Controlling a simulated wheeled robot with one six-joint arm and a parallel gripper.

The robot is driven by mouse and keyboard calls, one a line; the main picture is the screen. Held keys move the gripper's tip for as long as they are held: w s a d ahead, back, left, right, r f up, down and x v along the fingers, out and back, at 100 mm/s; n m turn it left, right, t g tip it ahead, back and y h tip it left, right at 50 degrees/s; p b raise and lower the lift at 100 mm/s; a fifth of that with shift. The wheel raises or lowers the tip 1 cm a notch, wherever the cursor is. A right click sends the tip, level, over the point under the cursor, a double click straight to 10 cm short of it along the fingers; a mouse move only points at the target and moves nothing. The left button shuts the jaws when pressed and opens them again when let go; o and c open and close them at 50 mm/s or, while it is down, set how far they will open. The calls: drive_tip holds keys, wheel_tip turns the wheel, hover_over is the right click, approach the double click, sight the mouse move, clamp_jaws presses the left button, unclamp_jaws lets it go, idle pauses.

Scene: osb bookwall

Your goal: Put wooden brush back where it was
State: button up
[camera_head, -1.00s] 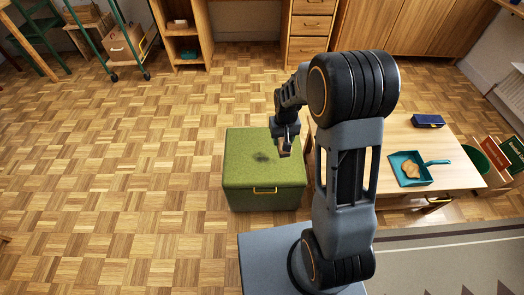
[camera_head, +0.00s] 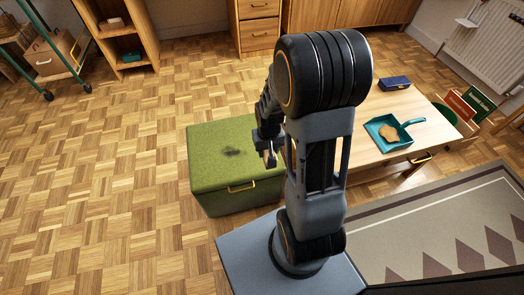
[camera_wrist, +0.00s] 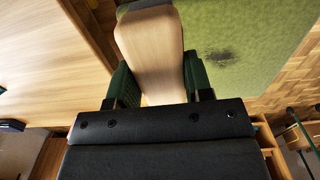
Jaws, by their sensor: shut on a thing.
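My gripper (camera_head: 268,152) is shut on the wooden brush, above the right side of the green box in the head view. In the wrist view, the brush shows as a pale, smooth wooden block (camera_wrist: 152,50) between the two fingers (camera_wrist: 158,82). It points away from the wrist. Its bristles cannot be made out. In the head view, the brush is small and mostly hidden by the gripper. A teal dustpan (camera_head: 376,127) with a tan, flat piece (camera_head: 389,133) in it lies on the light wooden table (camera_head: 350,150).
The green box (camera_head: 208,170) has a dark smudge on its lid and a yellow handle. A dark blue case (camera_head: 394,83) lies at the table's back. An open wooden shelf (camera_head: 122,40) and drawers (camera_head: 258,30) stand behind. Parquet floor is free at left. A patterned rug (camera_head: 430,225) lies at right.

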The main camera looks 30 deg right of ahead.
drive_tip(key=w+f, duration=0.1)
drive_tip(key=w+b, duration=0.1)
drive_tip(key=w, duration=0.1)
drive_tip(key=w+d+f, duration=0.1)
drive_tip(key=shift+w+f, duration=0.25)
drive_tip(key=shift+f, duration=0.05)
drive_tip(key=w+f+b, duration=0.1)
drive_tip(key=w+f, duration=0.1)
drive_tip(key=w+d+f+b, duration=0.1)
drive_tip(key=w+f, duration=0.1)
drive_tip(key=shift+f+b, duration=0.3)
drive_tip(key=shift+f, duration=0.1)
drive_tip(key=f, duration=0.1)
drive_tip(key=f+b, duration=0.2)
drive_tip(key=shift+w+d+f, duration=0.15)
drive_tip(key=shift+w+f, duration=0.15)
drive_tip(key=shift+f, duration=0.05)
drive_tip(key=shift+r, duration=0.1)
drive_tip(key=o, duration=0.4)
drive_tip(key=shift+f, duration=0.25)
drive_tip(key=o, duration=0.5)
drive_tip(key=shift+r, duration=0.15)
